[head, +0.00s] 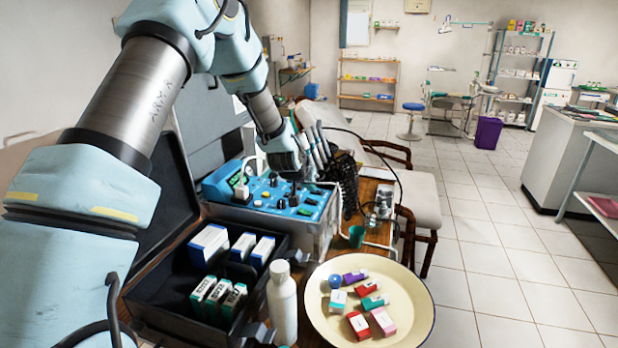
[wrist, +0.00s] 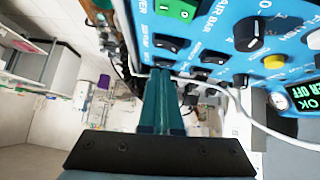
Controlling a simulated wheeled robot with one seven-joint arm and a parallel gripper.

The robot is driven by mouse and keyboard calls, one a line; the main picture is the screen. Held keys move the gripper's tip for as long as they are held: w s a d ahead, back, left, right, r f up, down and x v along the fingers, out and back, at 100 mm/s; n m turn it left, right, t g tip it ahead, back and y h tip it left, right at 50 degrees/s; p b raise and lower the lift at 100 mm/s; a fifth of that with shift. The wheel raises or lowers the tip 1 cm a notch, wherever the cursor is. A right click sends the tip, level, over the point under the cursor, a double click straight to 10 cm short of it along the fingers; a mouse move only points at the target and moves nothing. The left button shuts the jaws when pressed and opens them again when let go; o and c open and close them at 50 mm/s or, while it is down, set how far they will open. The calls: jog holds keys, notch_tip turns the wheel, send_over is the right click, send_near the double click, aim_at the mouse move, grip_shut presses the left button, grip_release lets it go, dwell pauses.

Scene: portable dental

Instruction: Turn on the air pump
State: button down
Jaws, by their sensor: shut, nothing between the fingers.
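The blue control panel (head: 318,208) of the portable dental unit faces up beside the open black case in the head view. It carries knobs and switches. In the wrist view the panel (wrist: 205,32) shows a green rocker switch (wrist: 176,9), a black rocker switch (wrist: 168,45), more black switches (wrist: 213,57) and a black knob (wrist: 250,34) by a partly visible "AIR BAR" label. My gripper (head: 293,190) points down over the panel.
A white cable (wrist: 240,105) runs across the panel close to the fingers. Handpieces and hoses (head: 345,175) stand right of the panel. A white bottle (head: 282,305) and a cream tray (head: 420,312) with small boxes stand in front. The black case (head: 150,290) holds boxes.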

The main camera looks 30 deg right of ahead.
jog(key=s+d+b+v, duration=0.1)
jog(key=b+v, duration=0.3)
jog(key=v, duration=0.6)
jog(key=shift+s+d+r, duration=0.15)
jog(key=shift+d+r, duration=0.05)
jog(key=shift+r, duration=0.25)
jog(key=s+a+f+n+g+y, duration=0.1)
jog(key=a+n+y, duration=0.1)
jog(key=a, duration=0.9)
jog(key=s+a+n+y, duration=0.1)
jog(key=a+y, duration=0.1)
jog(key=a, duration=0.8)
jog(key=s+a+n+g+y, duration=0.1)
jog(key=s+a+n, duration=0.1)
jog(key=s+a, duration=0.4)
jog(key=s+a+f+n+g+y, duration=0.1)
jog(key=s+a, duration=0.5)
jog(key=a, duration=0.6)
jog(key=shift+f+n+g, duration=0.25)
jog(key=shift+n+g, duration=0.25)
jog(key=shift+g, duration=0.3)
